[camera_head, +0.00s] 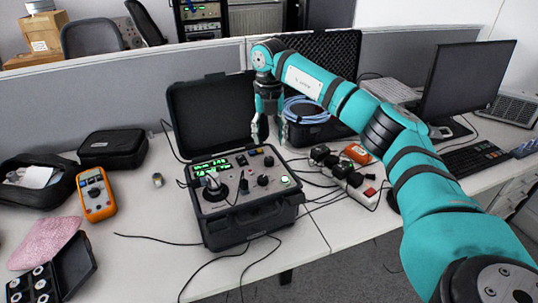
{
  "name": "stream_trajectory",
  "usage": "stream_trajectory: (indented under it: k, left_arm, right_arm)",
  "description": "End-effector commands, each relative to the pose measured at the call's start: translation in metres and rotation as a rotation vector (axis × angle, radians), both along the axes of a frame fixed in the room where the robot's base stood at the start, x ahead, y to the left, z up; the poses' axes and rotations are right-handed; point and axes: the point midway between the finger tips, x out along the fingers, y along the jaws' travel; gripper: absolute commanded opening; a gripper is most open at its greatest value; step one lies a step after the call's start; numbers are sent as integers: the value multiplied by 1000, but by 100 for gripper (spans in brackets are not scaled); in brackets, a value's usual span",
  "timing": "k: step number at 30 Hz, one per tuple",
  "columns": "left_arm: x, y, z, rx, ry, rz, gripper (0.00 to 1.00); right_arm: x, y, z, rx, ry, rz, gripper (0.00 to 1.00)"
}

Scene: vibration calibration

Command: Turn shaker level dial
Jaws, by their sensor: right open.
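The shaker (252,224) is a black case with an open lid (212,110), standing on the white desk. Its top panel has green lit displays (210,167), several black knobs and a silver round part at the left. One black knob (268,161) is at the panel's upper right and another (263,181) lies below it. Labels are too small to read, so I cannot tell which is the level dial. My right gripper (269,137) is open, pointing down above the panel's back right edge, apart from the knobs. My left gripper is not in view.
An orange multimeter (96,194) and black pouch (113,147) lie left. A power strip (352,179) with plugs and an orange device (356,153) are right of the shaker. Loose cables cross the desk. A case with blue cable (306,108) stands behind my gripper.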

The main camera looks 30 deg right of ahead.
Motion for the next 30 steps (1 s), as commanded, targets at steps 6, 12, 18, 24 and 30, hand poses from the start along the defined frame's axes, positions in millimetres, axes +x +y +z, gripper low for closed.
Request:
stream_trajectory:
  k: [6, 12, 18, 24, 30]
  left_arm:
    - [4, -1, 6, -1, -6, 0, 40]
    - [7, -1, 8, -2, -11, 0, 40]
    - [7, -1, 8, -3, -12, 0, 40]
    - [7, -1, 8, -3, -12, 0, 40]
    - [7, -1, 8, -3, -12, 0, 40]
  right_arm:
    - [-1, 0, -44, 1, 3, 1, 51]
    - [0, 0, -67, 0, 1, 1, 51]
    - [0, 0, -73, 0, 0, 1, 51]
    - [0, 0, -73, 1, 0, 1, 48]
    - [0, 0, -73, 1, 0, 1, 22]
